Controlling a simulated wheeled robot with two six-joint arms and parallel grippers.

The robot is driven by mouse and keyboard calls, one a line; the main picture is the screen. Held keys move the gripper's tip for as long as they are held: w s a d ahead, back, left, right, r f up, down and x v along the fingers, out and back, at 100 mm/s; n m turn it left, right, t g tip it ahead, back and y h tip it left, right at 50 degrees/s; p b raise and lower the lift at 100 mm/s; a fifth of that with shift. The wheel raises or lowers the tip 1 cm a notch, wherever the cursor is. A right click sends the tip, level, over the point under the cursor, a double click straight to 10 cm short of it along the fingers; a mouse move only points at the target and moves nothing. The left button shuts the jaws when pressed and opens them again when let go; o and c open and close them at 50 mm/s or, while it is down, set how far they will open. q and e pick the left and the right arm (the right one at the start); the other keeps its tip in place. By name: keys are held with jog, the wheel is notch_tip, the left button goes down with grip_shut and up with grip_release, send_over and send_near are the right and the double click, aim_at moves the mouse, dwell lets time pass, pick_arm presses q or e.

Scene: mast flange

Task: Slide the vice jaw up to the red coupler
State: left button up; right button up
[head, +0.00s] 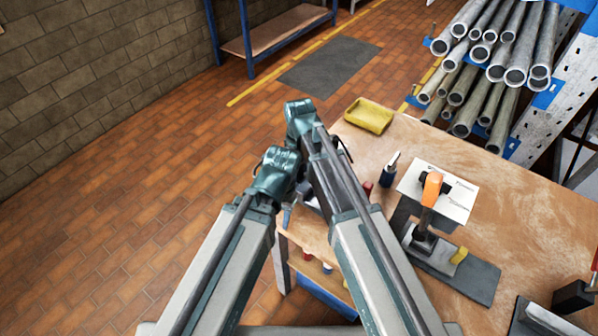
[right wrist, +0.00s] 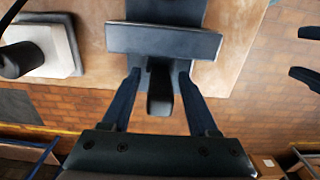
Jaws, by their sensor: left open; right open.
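In the right wrist view, my right gripper (right wrist: 159,78) is open, its two dark fingers on either side of a dark block (right wrist: 160,98). The block sticks out from below a wide grey jaw bar (right wrist: 163,41), apparently the vice jaw. Gaps show between the block and the fingers; contact is unclear. In the head view my forearms hide most of this spot at the bench's left edge. My left gripper (head: 275,180) is the lower one, left of the bench edge; its fingers are mostly hidden. I cannot make out the red coupler for sure; a small red item (head: 367,187) shows beside my right arm.
The wooden bench (head: 520,200) carries a yellow tray (head: 369,116), a dark bottle (head: 388,172), a paper sheet (head: 455,203) and an orange-handled clamp (head: 431,188) on a grey plate. A pipe rack (head: 515,75) stands behind. Open brick floor (head: 130,230) lies left.

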grip_shut()
jog(key=s+d, duration=0.1)
jog(key=d, duration=0.1)
jog(key=s+d, duration=0.2)
jog(key=shift+s+d, duration=0.1)
jog(key=shift+d, duration=0.05)
grip_release()
jog(key=shift+r, duration=0.1)
notch_tip(320, 180, up, 14)
jog(key=p, duration=1.3)
jog(key=shift+f+p, duration=0.2)
jog(key=shift+p, duration=0.2)
